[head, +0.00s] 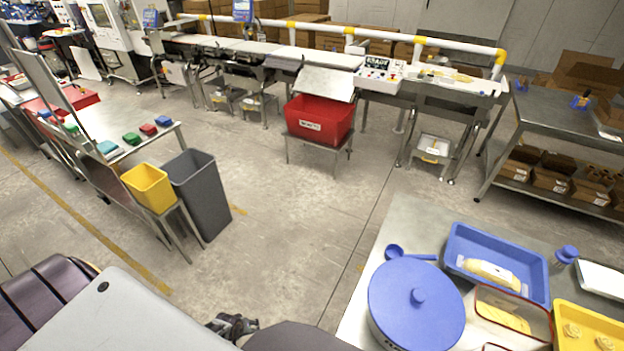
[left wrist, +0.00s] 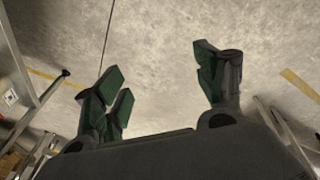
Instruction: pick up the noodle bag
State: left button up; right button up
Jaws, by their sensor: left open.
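A pale yellow bag with a white label, which looks like the noodle bag (head: 490,273), lies in a blue tray (head: 454,261) on the steel table at the lower right of the head view. Another small yellowish pack (head: 462,77) lies at the right end of the belt line; I cannot tell whether it is the same kind. My left gripper (left wrist: 163,85) is open, with green finger pads and only bare floor between them in the left wrist view. It is well apart from the bag. My right gripper is not in view.
A grey bin (head: 200,200) and yellow bin (head: 148,186) stand left. The middle floor is clear.

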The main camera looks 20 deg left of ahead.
pick_arm(q)
jog(key=s+d+f+m+g+p, duration=0.1)
jog(key=s+d+f+m+p, duration=0.2)
jog(key=s+d+m, duration=0.7)
jog(key=s+d, duration=0.4)
jog(key=s, duration=0.4)
jog(key=shift+m+g, duration=0.4)
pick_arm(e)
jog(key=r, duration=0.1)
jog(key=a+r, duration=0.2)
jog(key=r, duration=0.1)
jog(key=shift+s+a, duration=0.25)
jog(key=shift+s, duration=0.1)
pick_arm(q)
jog(key=shift+d, duration=0.1)
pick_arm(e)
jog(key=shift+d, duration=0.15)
